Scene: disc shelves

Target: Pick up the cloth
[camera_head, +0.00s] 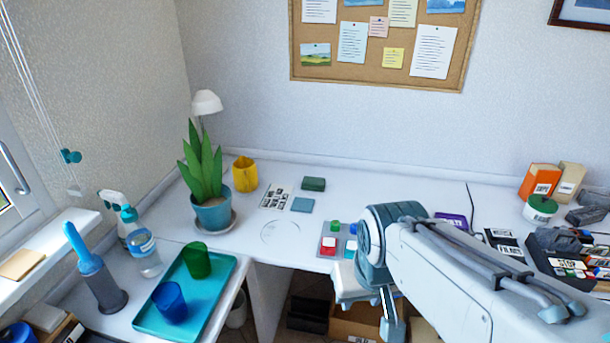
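No thing in view is plainly a cloth. My arm reaches in from the lower right. My gripper (372,305) hangs low at the desk's front edge, left of the dark crumpled thing and apart from both. My own arm partly hides it, so its opening is unclear.
A teal tray (219,300) with green (196,261) and blue (169,301) cups stands at the left, near bottles. Small coloured blocks (328,246) lie by my arm.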

